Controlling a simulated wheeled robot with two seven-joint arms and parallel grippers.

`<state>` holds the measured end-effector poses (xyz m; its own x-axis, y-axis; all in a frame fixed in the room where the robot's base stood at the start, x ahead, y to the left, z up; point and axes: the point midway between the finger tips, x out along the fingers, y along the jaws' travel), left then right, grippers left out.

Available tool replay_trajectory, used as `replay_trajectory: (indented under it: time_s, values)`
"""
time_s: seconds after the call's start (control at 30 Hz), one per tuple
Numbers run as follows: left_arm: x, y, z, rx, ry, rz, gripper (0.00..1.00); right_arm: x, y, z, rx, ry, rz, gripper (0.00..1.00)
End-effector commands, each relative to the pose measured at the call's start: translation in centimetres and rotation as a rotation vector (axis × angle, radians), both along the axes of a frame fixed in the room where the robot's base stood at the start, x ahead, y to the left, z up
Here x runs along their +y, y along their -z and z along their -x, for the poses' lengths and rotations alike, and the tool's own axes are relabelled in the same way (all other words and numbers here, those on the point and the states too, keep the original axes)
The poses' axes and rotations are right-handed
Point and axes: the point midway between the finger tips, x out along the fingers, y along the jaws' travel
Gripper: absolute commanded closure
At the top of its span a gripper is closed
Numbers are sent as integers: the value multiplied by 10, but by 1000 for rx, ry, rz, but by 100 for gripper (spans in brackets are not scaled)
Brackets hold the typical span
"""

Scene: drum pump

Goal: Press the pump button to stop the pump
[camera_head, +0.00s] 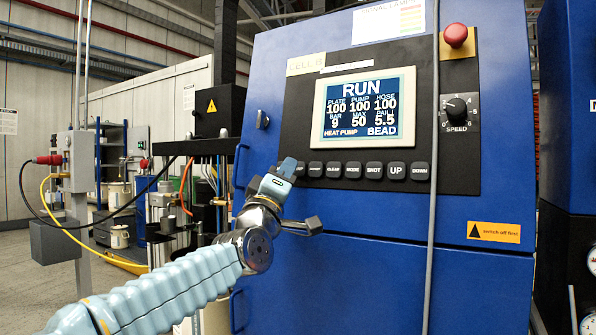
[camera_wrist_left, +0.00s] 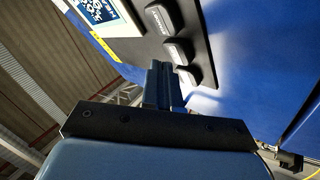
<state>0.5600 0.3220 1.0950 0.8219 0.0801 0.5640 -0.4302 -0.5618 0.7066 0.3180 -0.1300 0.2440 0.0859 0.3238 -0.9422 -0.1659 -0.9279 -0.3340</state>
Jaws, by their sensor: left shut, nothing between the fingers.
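The blue cabinet (camera_head: 340,215) has a black panel with a row of dark push buttons (camera_head: 353,170) under its screen (camera_head: 365,105), which reads RUN. My left gripper (camera_head: 287,166) is shut and empty, with its tips at the left end of the row. It partly hides the leftmost button (camera_head: 300,168), whose label I cannot fully read. In the left wrist view the shut fingers (camera_wrist_left: 163,72) overlap the end button (camera_wrist_left: 188,75); two more buttons (camera_wrist_left: 178,50) show beyond. I cannot tell whether the tips touch the button. My right gripper is not in view.
A red mushroom button (camera_head: 456,35) and a speed knob (camera_head: 457,108) sit on the panel's right. A grey cable (camera_head: 433,210) hangs down the cabinet front. Door handles (camera_head: 238,165) stick out at the left edge. Pump equipment and hoses (camera_head: 180,195) stand to the left.

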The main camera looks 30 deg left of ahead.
Motion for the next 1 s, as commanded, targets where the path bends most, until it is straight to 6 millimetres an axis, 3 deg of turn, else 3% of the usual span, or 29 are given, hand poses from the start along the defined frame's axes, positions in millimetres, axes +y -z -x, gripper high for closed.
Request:
replay_trajectory:
  time_s: [1.0]
  values:
    - [-1, 2, -10, 0, 0, 0, 100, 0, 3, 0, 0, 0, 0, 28]
